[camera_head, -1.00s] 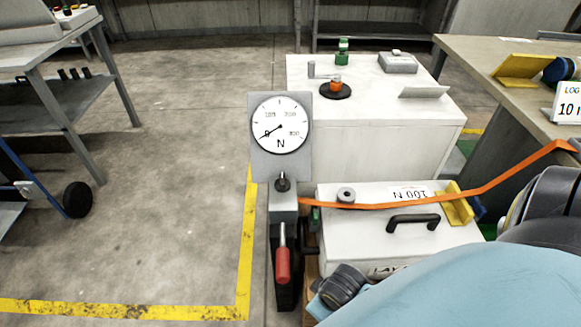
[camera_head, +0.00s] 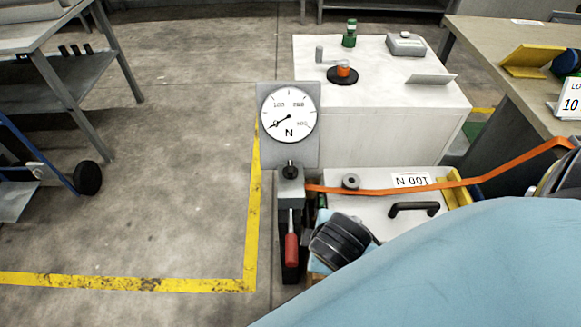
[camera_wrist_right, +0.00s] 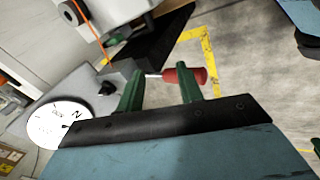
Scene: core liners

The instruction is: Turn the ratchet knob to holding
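The ratchet unit (camera_head: 291,191) stands below a round dial gauge (camera_head: 289,115), whose needle points near 0. A small black knob (camera_head: 290,170) sits on top of the unit; the wrist view also shows a black knob (camera_wrist_right: 107,88). A red-handled lever (camera_head: 291,250) hangs down the unit's front. In the right wrist view, my right gripper (camera_wrist_right: 160,72) has its two green fingers apart. The red handle (camera_wrist_right: 186,76) shows around the fingertips; contact cannot be told. In the head view my blue right arm covers the lower right. My left gripper is not in view.
Behind is a white cabinet (camera_head: 385,110) with small items. Open floor with yellow lines (camera_head: 130,283) lies left.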

